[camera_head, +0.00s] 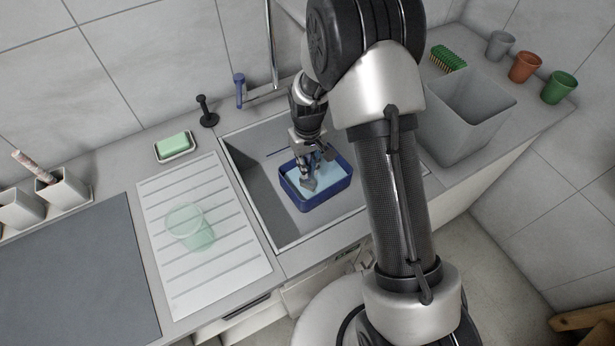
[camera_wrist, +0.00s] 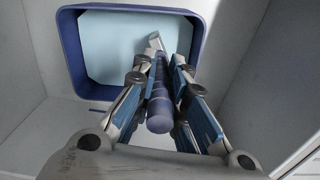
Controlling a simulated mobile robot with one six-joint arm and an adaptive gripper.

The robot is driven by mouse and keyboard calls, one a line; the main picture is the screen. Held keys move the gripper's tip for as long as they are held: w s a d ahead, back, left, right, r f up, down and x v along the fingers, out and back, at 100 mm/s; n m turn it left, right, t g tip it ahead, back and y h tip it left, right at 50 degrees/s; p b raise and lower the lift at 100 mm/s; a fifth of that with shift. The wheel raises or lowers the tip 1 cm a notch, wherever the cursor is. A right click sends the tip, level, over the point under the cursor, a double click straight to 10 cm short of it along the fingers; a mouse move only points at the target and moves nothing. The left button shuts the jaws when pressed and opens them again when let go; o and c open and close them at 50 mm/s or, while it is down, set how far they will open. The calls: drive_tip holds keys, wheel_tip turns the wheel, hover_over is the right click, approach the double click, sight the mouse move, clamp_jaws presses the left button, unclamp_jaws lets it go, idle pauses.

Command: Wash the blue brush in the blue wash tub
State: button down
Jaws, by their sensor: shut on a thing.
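The blue wash tub (camera_head: 312,206) stands in the sink basin and holds pale blue water; it also shows in the wrist view (camera_wrist: 74,58). My gripper (camera_head: 317,170) is over the tub, pointing down into it. In the wrist view my gripper (camera_wrist: 172,75) is shut on the blue brush (camera_wrist: 160,108), whose dark blue handle lies between the fingers. The far end of the brush is over or in the water; I cannot tell how deep. The brush's bristles are hidden.
The sink (camera_head: 245,165) has walls close around the tub. Left are a drainboard (camera_head: 165,272) with a pale green cup (camera_head: 190,228) and a soap dish (camera_head: 174,146). Right are a grey bin (camera_head: 462,120), a green brush (camera_head: 449,59) and several cups.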

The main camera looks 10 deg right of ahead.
drive_tip(key=shift+r, duration=0.15)
drive_tip(key=shift+r+p, duration=3.85)
drive_tip(key=shift+r, duration=1.5)
drive_tip(key=shift+r+p, duration=1.35)
drive_tip(key=shift+r, duration=0.65)
